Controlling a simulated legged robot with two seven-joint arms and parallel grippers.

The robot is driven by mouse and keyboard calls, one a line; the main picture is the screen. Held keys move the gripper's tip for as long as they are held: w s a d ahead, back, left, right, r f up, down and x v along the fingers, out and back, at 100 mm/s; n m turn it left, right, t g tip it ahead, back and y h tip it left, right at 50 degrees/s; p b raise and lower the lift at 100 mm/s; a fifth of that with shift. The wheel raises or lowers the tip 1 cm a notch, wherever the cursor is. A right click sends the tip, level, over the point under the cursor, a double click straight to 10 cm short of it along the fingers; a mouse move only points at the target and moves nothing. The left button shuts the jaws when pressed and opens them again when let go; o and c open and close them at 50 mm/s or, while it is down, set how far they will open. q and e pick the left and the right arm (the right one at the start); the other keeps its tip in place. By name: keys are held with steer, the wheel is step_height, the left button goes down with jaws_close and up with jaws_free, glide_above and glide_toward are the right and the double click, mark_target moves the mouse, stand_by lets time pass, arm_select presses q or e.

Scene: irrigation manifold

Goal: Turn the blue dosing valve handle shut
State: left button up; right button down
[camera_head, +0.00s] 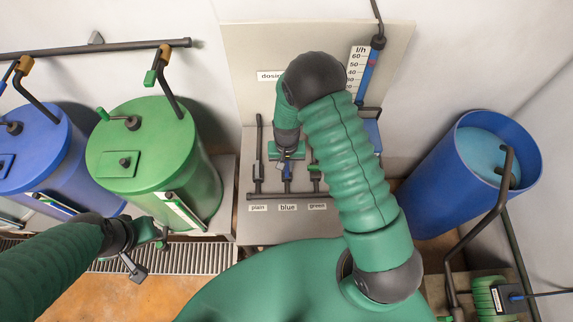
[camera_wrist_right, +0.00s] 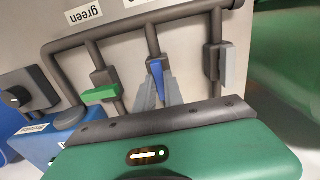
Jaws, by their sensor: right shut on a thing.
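The blue valve handle (camera_wrist_right: 157,80) sits on the middle branch pipe and lies roughly in line with that pipe. My right gripper (camera_wrist_right: 159,95) is shut on the handle, one grey finger on each side, in the wrist view. In the head view my right gripper (camera_head: 288,160) reaches down to the middle pipe, above the "blue" label (camera_head: 288,208), and hides most of the handle. My left gripper (camera_head: 148,259) is at the lower left, open and empty, away from the manifold, in front of the green tank.
The green handle (camera_wrist_right: 101,94) lies across its pipe close to one side of my right gripper. The grey plain handle (camera_wrist_right: 227,65) runs along its pipe on the other side. A green tank (camera_head: 150,150) stands left and a blue barrel (camera_head: 440,185) right.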

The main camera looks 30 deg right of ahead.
steer(key=shift+w, duration=0.2)
steer(key=shift+d+n+b, duration=0.15)
steer(key=shift+n+b, duration=0.35)
steer(key=shift+n, duration=0.5)
steer(key=n, duration=0.2)
steer(key=shift+n+b, duration=0.3)
steer(key=shift+b, duration=0.1)
steer(key=n, duration=0.4)
steer(key=shift+w+r+n+b, duration=0.1)
steer(key=shift+n+b, duration=0.2)
steer(key=shift+b, duration=0.05)
steer(key=n, duration=0.4)
steer(key=shift+n, duration=0.3)
steer(key=shift+n+p, duration=0.3)
steer(key=shift+n, duration=1.7)
